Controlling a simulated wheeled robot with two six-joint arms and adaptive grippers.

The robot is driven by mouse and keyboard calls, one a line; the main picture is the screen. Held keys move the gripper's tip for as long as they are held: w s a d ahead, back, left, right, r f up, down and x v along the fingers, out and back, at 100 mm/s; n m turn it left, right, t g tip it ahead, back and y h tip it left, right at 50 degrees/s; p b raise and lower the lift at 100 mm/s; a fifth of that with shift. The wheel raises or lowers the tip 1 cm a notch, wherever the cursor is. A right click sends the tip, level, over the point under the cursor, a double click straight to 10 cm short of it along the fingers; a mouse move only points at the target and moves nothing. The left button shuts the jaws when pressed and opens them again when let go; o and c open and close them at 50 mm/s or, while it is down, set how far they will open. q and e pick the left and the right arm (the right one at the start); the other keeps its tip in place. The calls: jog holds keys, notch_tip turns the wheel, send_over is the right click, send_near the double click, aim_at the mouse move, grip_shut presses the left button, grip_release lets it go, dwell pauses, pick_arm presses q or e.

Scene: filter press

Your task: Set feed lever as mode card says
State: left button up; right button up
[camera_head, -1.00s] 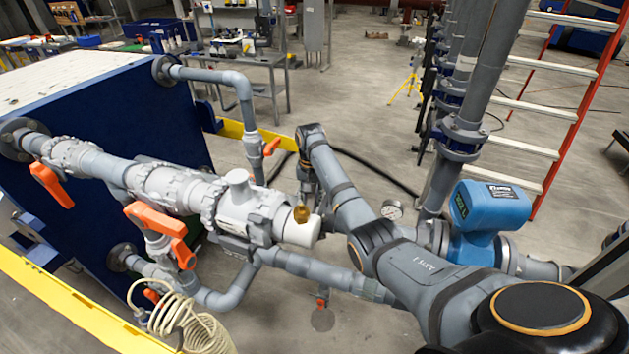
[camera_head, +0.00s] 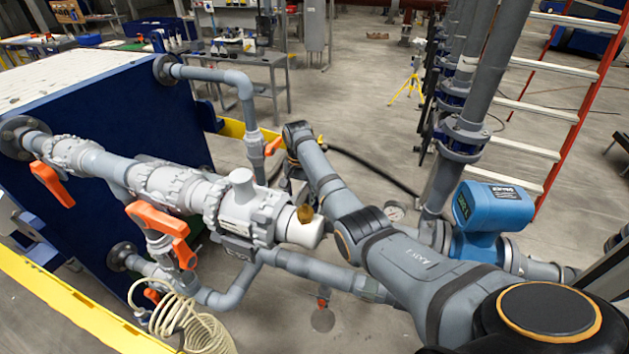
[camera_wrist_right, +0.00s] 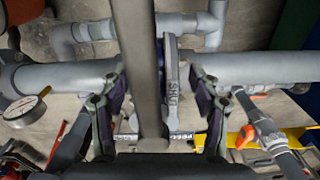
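Several orange levers sit on the grey pipework in the head view: a large one (camera_head: 160,225) at the centre left, one (camera_head: 52,185) at far left, and a small one (camera_head: 272,146) beside my right wrist. I cannot tell which is the feed lever. In the right wrist view, my right gripper (camera_wrist_right: 158,90) has its fingers spread, with a grey upright bar (camera_wrist_right: 140,70) and a grey plate marked "SHUT" (camera_wrist_right: 172,90) between them. A label seeming to read "FEED" (camera_wrist_right: 180,137) is partly hidden below. No mode card is readable. My left gripper is out of view.
A blue flow meter (camera_head: 490,215) and a pressure gauge (camera_head: 395,211) stand right of my right arm. A cream coiled hose (camera_head: 190,325) hangs at lower left. A yellow rail (camera_head: 70,305) crosses the lower left corner. A ladder (camera_head: 570,110) stands at back right.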

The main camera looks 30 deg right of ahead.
aim_at(302, 192)
jog(key=shift+s+d+r, duration=0.15)
jog(key=shift+s+d, duration=0.05)
jog(key=shift+s, duration=0.05)
notch_tip(302, 192, up, 6)
jog(key=shift+r, duration=0.35)
jog(key=shift+f, duration=0.1)
